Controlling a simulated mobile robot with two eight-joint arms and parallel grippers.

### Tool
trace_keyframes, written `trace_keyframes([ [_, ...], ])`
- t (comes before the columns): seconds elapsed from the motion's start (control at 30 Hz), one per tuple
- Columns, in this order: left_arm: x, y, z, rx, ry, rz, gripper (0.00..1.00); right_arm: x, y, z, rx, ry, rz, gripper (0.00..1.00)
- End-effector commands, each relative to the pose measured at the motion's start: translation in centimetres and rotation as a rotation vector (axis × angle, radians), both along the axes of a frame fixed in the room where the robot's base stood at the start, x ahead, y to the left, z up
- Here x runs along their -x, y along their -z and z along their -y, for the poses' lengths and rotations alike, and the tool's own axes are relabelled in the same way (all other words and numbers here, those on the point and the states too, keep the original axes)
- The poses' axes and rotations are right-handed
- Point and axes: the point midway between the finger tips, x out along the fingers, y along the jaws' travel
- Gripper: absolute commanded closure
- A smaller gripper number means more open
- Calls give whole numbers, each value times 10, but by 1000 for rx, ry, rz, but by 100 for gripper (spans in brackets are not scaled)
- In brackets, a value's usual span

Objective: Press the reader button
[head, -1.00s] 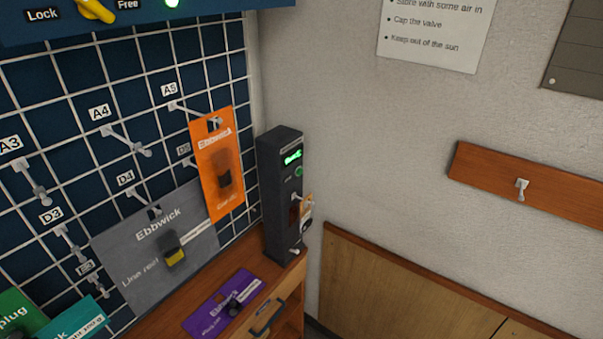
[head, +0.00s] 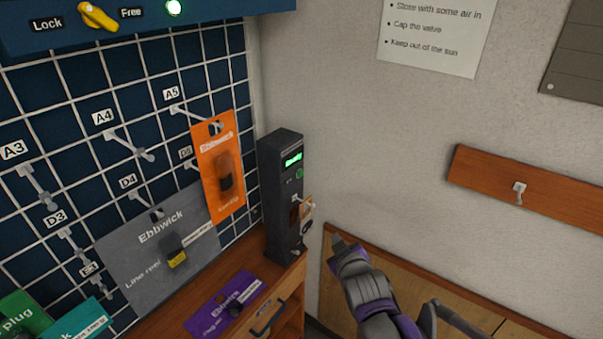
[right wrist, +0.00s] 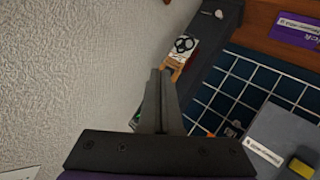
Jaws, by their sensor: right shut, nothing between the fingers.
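The reader (head: 284,205) is a tall dark box at the right end of the wooden bench, against the wall. It has a lit green display (head: 293,159) and a small round green button (head: 300,173) below it. My right gripper (head: 336,239) is right of the reader and lower than the button, apart from it, in front of the wall. In the right wrist view its fingers (right wrist: 160,78) are shut and empty, and the reader's dark body (right wrist: 212,58) lies to their right. I cannot make out the button there. My left gripper is not in view.
A small orange and white tag (head: 306,208) hangs on the reader's front. An orange package (head: 218,170) and a grey package (head: 150,255) hang on the grid panel at left. A purple package (head: 222,304) lies on the bench.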

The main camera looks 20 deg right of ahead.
Motion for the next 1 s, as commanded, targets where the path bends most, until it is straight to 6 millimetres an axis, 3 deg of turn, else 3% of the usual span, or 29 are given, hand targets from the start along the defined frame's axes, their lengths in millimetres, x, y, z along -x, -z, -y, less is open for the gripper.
trace_keyframes([
  [0.03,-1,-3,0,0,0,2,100,-22,-11,9,53,-11,59,100],
  [0.1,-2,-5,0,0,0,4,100,-45,-24,18,127,-28,141,100],
  [0.33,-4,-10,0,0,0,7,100,-94,-52,38,328,-65,343,100],
  [0.5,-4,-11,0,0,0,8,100,-106,-59,43,398,-74,410,100],
  [1.0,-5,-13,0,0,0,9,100,-110,-61,41,410,-78,421,100],
])
